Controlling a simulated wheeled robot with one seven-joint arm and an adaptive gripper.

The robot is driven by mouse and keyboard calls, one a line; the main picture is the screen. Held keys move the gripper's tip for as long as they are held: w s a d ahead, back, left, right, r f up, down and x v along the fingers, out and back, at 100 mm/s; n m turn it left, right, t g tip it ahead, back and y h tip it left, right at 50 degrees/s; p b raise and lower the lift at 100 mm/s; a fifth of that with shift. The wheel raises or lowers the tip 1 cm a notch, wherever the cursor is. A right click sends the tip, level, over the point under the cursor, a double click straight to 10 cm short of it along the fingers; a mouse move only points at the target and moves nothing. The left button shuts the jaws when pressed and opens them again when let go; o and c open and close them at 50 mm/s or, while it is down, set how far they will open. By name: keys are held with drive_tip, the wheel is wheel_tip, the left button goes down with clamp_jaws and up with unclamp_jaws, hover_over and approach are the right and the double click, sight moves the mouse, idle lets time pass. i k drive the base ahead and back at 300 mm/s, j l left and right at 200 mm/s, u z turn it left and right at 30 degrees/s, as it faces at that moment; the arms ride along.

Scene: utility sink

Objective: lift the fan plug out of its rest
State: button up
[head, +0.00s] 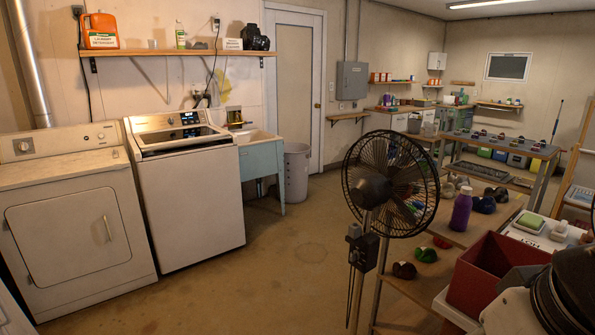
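A black pedestal fan (372,188) with a round wire cage stands on a thin pole right of centre. A dark grey box-like holder (364,252) is fixed at the pole below the cage. A small dark piece (354,231) sits at its upper left and may be the fan plug; it is too small to be sure. Thin dark strands hang below the holder along the pole. Part of my arm shows at the lower right corner, apart from the fan. My gripper's fingers are not in view.
A dryer (75,222), a washer (190,190) and a sink (259,150) line the left wall. The floor left of the fan is clear.

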sight(355, 231)
drive_tip(key=i+l+u, duration=0.1)
drive_tip(key=i+u, duration=0.2)
drive_tip(key=u, duration=0.15)
drive_tip(key=i+l+u, duration=0.2)
drive_tip(key=u, duration=0.3)
drive_tip(key=i+l+u, duration=0.45)
drive_tip(key=k+j, duration=0.05)
drive_tip(key=k, duration=0.05)
